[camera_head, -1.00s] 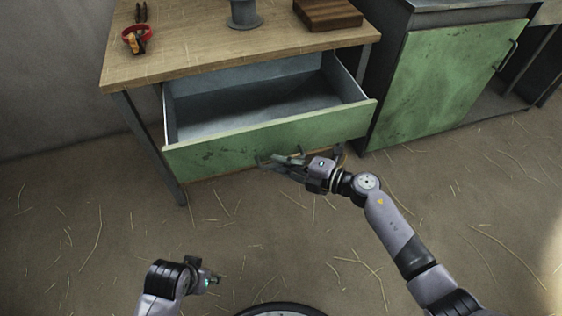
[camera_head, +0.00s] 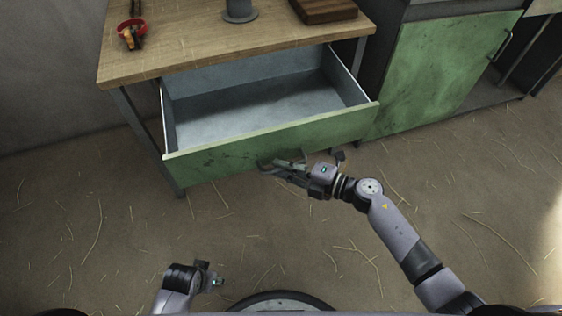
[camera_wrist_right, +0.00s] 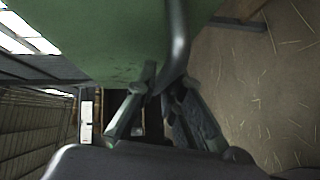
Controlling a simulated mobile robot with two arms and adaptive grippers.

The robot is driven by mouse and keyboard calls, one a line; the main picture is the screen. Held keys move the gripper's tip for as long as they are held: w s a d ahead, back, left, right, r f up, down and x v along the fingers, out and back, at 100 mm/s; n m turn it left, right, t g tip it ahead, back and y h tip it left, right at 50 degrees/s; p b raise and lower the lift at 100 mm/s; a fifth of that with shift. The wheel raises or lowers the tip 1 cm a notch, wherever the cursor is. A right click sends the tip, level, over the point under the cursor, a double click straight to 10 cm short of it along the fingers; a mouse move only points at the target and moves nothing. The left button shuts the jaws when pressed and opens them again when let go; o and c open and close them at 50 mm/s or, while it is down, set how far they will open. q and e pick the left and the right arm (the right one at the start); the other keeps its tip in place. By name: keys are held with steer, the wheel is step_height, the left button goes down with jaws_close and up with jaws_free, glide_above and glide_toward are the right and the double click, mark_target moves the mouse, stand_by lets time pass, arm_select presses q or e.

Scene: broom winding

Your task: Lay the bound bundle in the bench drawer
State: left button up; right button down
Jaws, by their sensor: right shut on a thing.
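The bench drawer (camera_head: 270,138) has a worn green front and a grey interior; it stands pulled out below the wooden bench top and looks empty inside. My right gripper (camera_head: 278,166) is at the drawer's front and is shut on the drawer handle. In the right wrist view, the dark, curved handle (camera_wrist_right: 178,40) runs down between the fingers (camera_wrist_right: 160,105), beside the green front. My left gripper (camera_head: 214,278) is low at the left, away from the bench, and its fingers are too small to judge. I see no bound bundle in these views.
On the bench top (camera_head: 185,45) are a red ring-shaped item (camera_head: 132,28), a grey spool-like stand (camera_head: 239,10) and a dark wooden block (camera_head: 325,9). A green cabinet (camera_head: 440,75) stands to the right. The straw-strewn floor (camera_head: 110,230) is open in front.

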steer(key=shift+s+f, duration=0.2)
steer(key=c, duration=2.1)
jaws_free()
steer(key=shift+c, duration=0.2)
steer(key=shift+o, duration=1.3)
steer(key=shift+s+d+r, duration=0.1)
steer(key=shift+d, duration=0.05)
steer(key=shift+o, duration=1)
steer(key=v, duration=1.2)
